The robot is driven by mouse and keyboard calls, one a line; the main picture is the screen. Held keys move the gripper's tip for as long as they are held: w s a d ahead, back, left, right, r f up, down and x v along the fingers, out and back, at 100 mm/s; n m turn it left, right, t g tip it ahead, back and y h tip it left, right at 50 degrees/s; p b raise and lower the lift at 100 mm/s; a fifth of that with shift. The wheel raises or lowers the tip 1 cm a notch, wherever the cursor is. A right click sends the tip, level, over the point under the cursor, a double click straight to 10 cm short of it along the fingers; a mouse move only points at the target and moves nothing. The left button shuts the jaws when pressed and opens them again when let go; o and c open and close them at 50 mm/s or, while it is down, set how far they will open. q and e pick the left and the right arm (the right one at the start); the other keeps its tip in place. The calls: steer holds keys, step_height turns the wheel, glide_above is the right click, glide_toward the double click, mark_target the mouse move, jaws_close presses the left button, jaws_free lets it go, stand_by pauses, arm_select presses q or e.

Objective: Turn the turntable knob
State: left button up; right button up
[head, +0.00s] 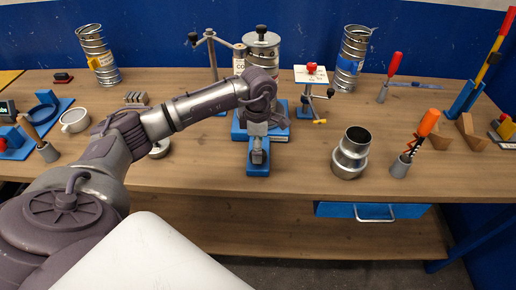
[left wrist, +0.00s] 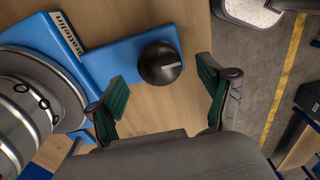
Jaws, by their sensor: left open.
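The turntable knob (left wrist: 160,64) is a black ball with a pale mark, on a blue arm (left wrist: 118,64) of the turntable base in the left wrist view. My left gripper (left wrist: 164,88) is open, its green-padded fingers spread wider than the knob. The knob shows ahead of the gap between them, and no finger visibly touches it. In the head view my left gripper (head: 257,142) hangs over the blue block (head: 258,169) at the front of the turntable, largely hiding the knob. My right gripper is not in view.
A metal reducer (head: 350,153) and an orange-handled tool (head: 427,124) in a grey holder stand to the right. A clamp stand (head: 206,40) and a white-topped stand (head: 311,75) flank the duct. Bare wood (head: 300,165) lies right of the blue block.

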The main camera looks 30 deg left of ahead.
arm_select(q)
steer(key=shift+f, duration=1.3)
steer(key=c, duration=1.2)
steer(key=shift+o, duration=0.2)
steer(key=shift+n, duration=0.3)
